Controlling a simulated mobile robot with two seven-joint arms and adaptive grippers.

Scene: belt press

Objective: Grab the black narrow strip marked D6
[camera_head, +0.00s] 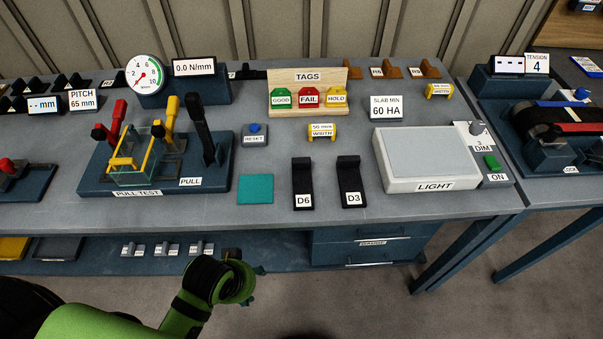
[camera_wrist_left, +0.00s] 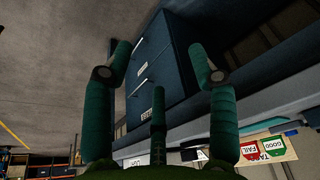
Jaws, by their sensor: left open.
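The black narrow strip marked D6 (camera_head: 302,178) lies on the grey table near its front edge, with its white D6 label at the near end. A similar black strip marked D3 (camera_head: 350,178) lies just to its right, apart from it. My left gripper (camera_head: 254,285) is in front of the table's front edge, to the left of and nearer than the D6 strip, touching neither strip. In the left wrist view its fingers (camera_wrist_left: 162,68) are spread with nothing between them. The D6 strip cannot be made out in that view. My right gripper is not in view.
A teal square (camera_head: 255,189) lies left of the D6 strip. The light box (camera_head: 425,155) stands to the right, the yellow width block (camera_head: 322,131) behind. The pull test stand (camera_head: 155,160) is at left. Blue drawers (camera_head: 370,245) sit under the table (camera_head: 450,205).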

